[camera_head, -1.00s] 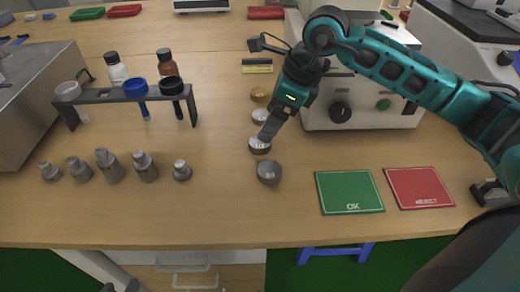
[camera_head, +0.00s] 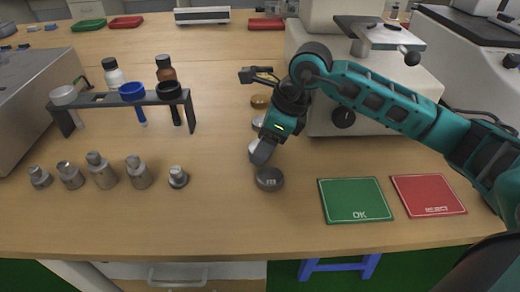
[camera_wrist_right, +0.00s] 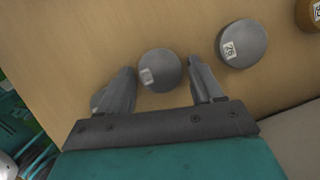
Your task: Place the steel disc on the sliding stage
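Several round discs stand in a row on the table. A grey steel disc (camera_wrist_right: 158,70) with a small label lies between the open fingers of my right gripper (camera_wrist_right: 161,78); the fingers appear apart from it. In the head view my right gripper (camera_head: 258,154) points down over this disc and largely hides it. Another grey disc (camera_head: 270,178) stands just in front, partly behind a finger in the wrist view. A third grey disc (camera_wrist_right: 243,43) and a brass-coloured disc (camera_head: 260,101) are farther back. A metal platform (camera_head: 375,30) tops the white machine; I cannot tell whether it is the sliding stage. My left gripper is not in view.
A green OK mat (camera_head: 355,201) and a red reject mat (camera_head: 428,195) lie at right. The machine body (camera_head: 372,122) stands close behind my right forearm. A rack (camera_head: 120,97) and several metal weights (camera_head: 103,172) are at left. The front middle is clear.

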